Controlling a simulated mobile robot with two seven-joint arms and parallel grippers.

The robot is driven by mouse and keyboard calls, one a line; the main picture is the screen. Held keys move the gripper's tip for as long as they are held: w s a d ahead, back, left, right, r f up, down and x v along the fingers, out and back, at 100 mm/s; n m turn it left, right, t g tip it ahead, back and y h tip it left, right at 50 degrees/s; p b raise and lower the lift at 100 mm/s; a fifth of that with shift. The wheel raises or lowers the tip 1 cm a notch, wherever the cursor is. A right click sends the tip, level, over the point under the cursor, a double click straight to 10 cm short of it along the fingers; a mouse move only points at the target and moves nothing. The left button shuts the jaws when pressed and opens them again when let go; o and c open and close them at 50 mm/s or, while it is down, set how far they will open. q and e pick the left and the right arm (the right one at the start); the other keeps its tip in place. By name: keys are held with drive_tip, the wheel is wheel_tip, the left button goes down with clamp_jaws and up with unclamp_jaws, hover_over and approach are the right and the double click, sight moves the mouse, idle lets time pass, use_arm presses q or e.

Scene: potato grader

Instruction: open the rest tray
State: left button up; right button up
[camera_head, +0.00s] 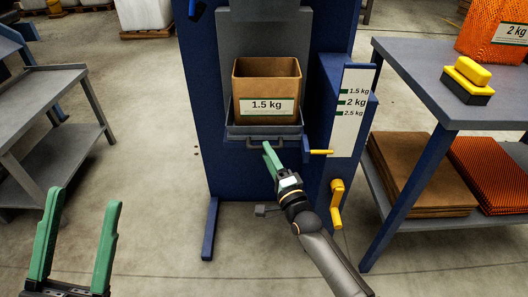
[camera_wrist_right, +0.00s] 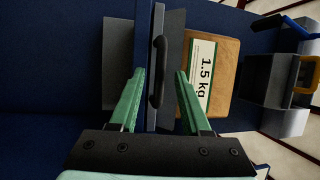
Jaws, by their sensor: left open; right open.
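The rest tray (camera_head: 237,131) is a dark grey tray on the front of the blue machine, with a dark bar handle (camera_head: 265,145) on its front face. A brown 1.5 kg paper bag (camera_head: 266,80) stands upright on it. My right gripper (camera_head: 269,151) is open at the handle. In the right wrist view the handle (camera_wrist_right: 158,72) shows between the two green fingers (camera_wrist_right: 160,76), with a gap on each side. Whether any finger touches it, I cannot tell. My left gripper (camera_head: 85,197) is open and empty at the lower left, away from the machine.
A blue machine post with a weight scale (camera_head: 352,105) and yellow handles (camera_head: 337,195) stands right of the tray. A table (camera_head: 420,75) at the right holds a yellow-and-black block (camera_head: 467,80) and an orange sack (camera_head: 495,35). A grey shelf cart (camera_head: 45,85) stands left.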

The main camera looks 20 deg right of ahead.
drive_tip(key=shift+b+x, duration=0.4)
drive_tip(key=shift+x, duration=1.25)
drive_tip(key=shift+c, duration=0.4)
clamp_jaws()
